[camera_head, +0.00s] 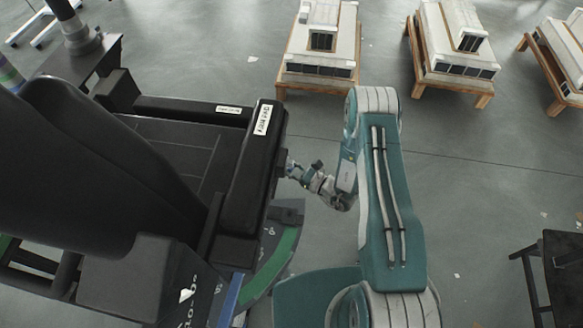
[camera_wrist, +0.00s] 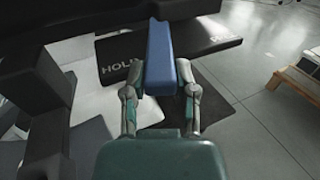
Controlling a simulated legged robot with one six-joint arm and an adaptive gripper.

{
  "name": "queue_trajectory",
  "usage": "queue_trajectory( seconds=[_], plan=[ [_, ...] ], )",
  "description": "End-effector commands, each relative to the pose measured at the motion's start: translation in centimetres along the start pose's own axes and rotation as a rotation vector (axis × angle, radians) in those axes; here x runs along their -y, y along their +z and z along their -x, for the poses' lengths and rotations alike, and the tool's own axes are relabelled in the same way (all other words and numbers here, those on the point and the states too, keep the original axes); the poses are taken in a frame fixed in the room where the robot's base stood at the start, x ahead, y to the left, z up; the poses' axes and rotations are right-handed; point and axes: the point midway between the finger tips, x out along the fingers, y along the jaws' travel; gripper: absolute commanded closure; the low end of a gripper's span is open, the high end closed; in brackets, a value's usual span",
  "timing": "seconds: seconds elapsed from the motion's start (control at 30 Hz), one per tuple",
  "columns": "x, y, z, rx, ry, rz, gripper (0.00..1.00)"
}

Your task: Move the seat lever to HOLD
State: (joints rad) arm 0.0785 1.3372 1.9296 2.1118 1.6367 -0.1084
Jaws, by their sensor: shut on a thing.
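In the wrist view, the blue seat lever (camera_wrist: 158,55) stands between the two fingers of my gripper (camera_wrist: 159,88), which is shut on it. A black plate (camera_wrist: 205,50) lies behind the lever. The white word HOLD (camera_wrist: 117,68) is on the plate to the left of the lever. A second white label (camera_wrist: 221,39) is on the right, too small to read surely. In the head view, my gripper (camera_head: 297,170) is at the right side of the black seat (camera_head: 165,150). The lever in its grip cannot be made out there.
A black armrest (camera_head: 250,170) with white labels lies close to my gripper. A green curved band (camera_head: 272,268) is on the floor below the seat. White building models on wooden stands (camera_head: 320,45) (camera_head: 452,50) are at the back. A dark table (camera_head: 560,270) is at right. Floor between is clear.

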Motion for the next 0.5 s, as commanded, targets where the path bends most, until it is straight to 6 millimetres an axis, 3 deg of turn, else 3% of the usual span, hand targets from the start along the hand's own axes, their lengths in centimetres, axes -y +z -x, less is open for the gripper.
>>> queue_trajectory(
  seconds=[0.33,0.37,0.4,0.43,0.5],
  plan=[
    [-0.19,-0.06,0.0,-0.002,0.001,-0.002,1.0],
    [-0.2,-0.06,0.0,-0.002,0.001,-0.002,0.59],
    [-0.2,-0.06,0.0,-0.002,0.001,-0.003,0.41],
    [-0.2,-0.06,0.01,-0.002,0.001,-0.003,0.29],
    [-0.18,-0.06,0.0,-0.002,0.001,-0.002,0.29]
  ],
)
